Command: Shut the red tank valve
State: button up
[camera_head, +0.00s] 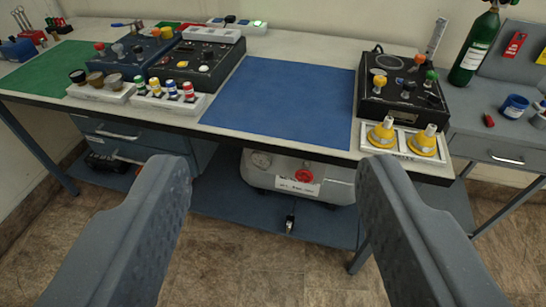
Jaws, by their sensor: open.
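The red tank valve (305,175) is a small round red handwheel on the front of a light grey tank (330,190). The tank sits on the blue lower shelf under the workbench, and the bench top hides its upper part. A round gauge (261,160) is left of the valve, and a white label (298,187) is just below it. My gripper (272,185) is open and empty. Its two grey fingers stand wide apart in the foreground, and the valve shows in the gap between them, farther away. Whether the valve is open or shut cannot be told.
Above the tank is the bench top with a blue mat (285,98) and its front edge. Grey drawers (130,140) are left under the bench. A table leg (361,258) stands at right; the floor (240,270) in front is clear.

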aim_at(305, 176)
jog(key=z, duration=2.35)
jog(key=k, duration=1.25)
jog(key=u, duration=0.8)
jog(key=i, duration=1)
